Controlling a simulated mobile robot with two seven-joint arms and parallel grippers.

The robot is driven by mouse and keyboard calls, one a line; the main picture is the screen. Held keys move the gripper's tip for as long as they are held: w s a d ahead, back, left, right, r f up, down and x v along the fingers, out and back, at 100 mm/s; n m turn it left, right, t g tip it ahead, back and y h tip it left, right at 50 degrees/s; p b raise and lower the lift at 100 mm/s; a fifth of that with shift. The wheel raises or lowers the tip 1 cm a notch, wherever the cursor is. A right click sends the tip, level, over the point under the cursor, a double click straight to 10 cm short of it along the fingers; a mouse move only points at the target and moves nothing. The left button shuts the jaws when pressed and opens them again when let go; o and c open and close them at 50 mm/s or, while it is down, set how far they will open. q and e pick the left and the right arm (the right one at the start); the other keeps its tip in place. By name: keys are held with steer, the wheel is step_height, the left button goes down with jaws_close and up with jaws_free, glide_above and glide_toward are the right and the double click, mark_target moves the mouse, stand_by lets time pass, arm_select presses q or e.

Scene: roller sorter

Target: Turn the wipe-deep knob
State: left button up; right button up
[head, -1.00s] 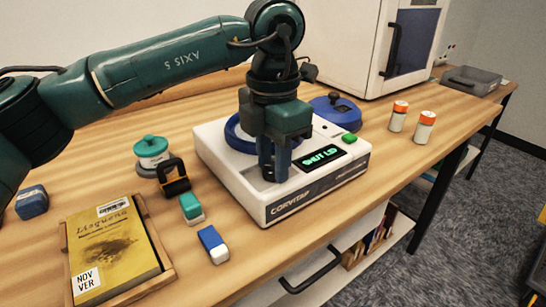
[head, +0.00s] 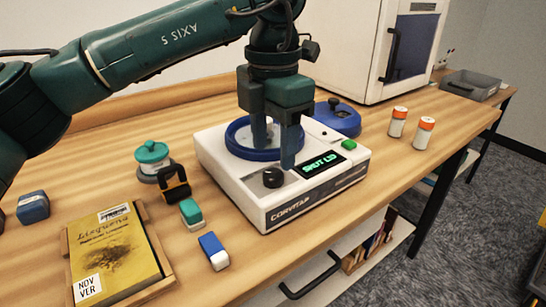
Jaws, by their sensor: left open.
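The machine's green display (head: 320,164) reads "SHUT LID". A blue ring (head: 240,147) surrounds the machine's round opening. My left gripper (head: 273,150) is open and empty, pointing down just above and behind the knob, apart from it. Its fingers hide part of the ring and opening. My right gripper is out of view.
A blue lid (head: 338,117) with a dark handle lies behind the machine. Two orange-capped bottles (head: 398,122) stand right. A teal-topped jar (head: 153,158), a black-handled item (head: 175,184), two erasers (head: 213,250) and a yellow book in a tray (head: 108,255) occupy the left.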

mark_target(273, 173)
arm_select(q)
step_height(273, 173, up, 9)
steer(key=p, duration=0.1)
stand_by(0.3)
